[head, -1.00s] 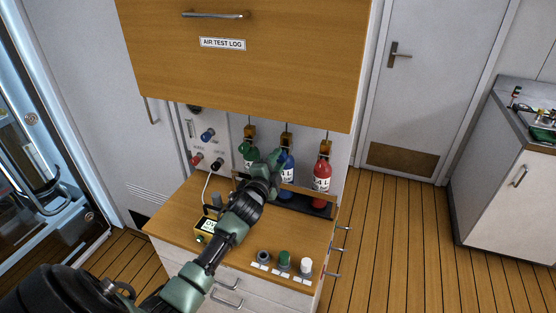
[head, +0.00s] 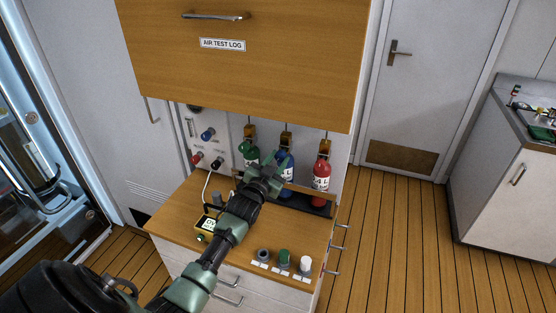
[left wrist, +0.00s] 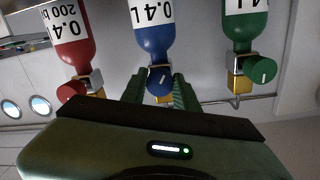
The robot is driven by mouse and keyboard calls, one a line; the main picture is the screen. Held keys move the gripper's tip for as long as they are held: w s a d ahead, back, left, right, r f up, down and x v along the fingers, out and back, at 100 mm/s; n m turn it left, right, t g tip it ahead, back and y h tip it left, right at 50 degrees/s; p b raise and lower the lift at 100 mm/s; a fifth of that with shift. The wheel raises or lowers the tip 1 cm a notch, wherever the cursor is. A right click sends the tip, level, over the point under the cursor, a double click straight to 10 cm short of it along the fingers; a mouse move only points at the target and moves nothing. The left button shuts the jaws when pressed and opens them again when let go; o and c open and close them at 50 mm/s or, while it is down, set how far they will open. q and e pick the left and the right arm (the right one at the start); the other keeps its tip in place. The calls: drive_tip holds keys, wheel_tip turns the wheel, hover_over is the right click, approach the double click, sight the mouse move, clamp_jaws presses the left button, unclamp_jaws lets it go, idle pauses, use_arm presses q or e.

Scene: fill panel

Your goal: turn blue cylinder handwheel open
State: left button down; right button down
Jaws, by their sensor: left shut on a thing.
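The blue cylinder (head: 288,180) hangs upside down in my left wrist view (left wrist: 153,38), in the middle of a row of three. Its blue handwheel (left wrist: 160,79), with a pale mark on its face, sits between the two green fingers of my left gripper (left wrist: 159,92). The gripper is shut on this handwheel. In the head view my left gripper (head: 268,171) is in front of the blue cylinder and hides part of it. The handwheel cannot be made out clearly there. My right gripper is in neither view.
A green cylinder (head: 249,152) and a red cylinder (head: 321,176) stand on either side, close by. A wooden cabinet (head: 240,70) overhangs them. The counter (head: 178,213) carries a small yellow meter (head: 208,225) and several knobs near its front.

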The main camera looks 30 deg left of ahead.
use_arm(q)
drive_tip(key=shift+f+n, duration=0.2)
drive_tip(key=shift+n, duration=1.1)
drive_tip(key=c, duration=1.1)
unclamp_jaws()
drive_tip(key=shift+r, duration=0.1)
drive_tip(key=shift+b+v, duration=0.75)
drive_tip(key=shift+v, duration=3.2)
drive_tip(key=shift+a, duration=0.1)
